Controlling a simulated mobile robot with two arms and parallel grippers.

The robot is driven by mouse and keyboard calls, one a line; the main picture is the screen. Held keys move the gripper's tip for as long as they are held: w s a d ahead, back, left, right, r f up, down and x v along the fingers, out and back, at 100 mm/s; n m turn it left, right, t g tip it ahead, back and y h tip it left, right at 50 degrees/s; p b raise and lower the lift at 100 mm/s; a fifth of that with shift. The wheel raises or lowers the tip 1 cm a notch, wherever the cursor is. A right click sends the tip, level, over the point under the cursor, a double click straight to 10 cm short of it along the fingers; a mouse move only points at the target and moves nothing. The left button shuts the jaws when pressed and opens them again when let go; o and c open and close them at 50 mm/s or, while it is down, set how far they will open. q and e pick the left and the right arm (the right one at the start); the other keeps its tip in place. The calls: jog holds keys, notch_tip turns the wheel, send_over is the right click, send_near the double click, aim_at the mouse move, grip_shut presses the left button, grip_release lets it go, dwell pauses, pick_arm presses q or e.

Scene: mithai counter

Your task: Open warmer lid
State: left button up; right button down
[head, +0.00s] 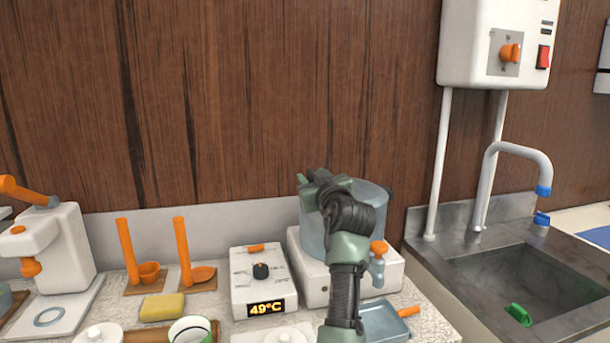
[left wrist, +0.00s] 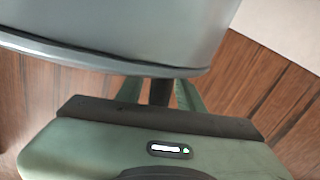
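The warmer is a blue-grey round vessel (head: 311,232) on a white base (head: 314,284), with an orange-topped tap (head: 378,250) at its front. My left arm crosses in front of it and hides much of the vessel and its top. My left gripper (head: 306,181) is at the upper left rim. In the left wrist view, the vessel's grey wall and rim (left wrist: 130,62) fill the top. The two green fingers of the left gripper (left wrist: 158,94) stand apart, with a dark bar (left wrist: 160,91) between them, apparently with gaps on both sides. Whether the lid is raised is unclear. My right gripper is out of view.
A white control box (head: 263,281) reading 49°C stands left of the warmer. A grey pan (head: 383,322) with an orange handle lies in front. Orange ladles (head: 182,252), a yellow sponge (head: 162,307) and a white press (head: 62,240) are further left. A sink (head: 520,285) is right.

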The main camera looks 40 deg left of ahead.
pick_arm(q)
jog(key=shift+w+a, duration=0.2)
jog(key=shift+d+r, duration=0.15)
jog(key=shift+s+d+r, duration=0.1)
jog(key=shift+s+d, duration=0.1)
jog(key=shift+d, duration=0.05)
jog(key=c, duration=0.6)
grip_shut()
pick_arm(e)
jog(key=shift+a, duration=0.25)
pick_arm(q)
jog(key=shift+a, duration=0.1)
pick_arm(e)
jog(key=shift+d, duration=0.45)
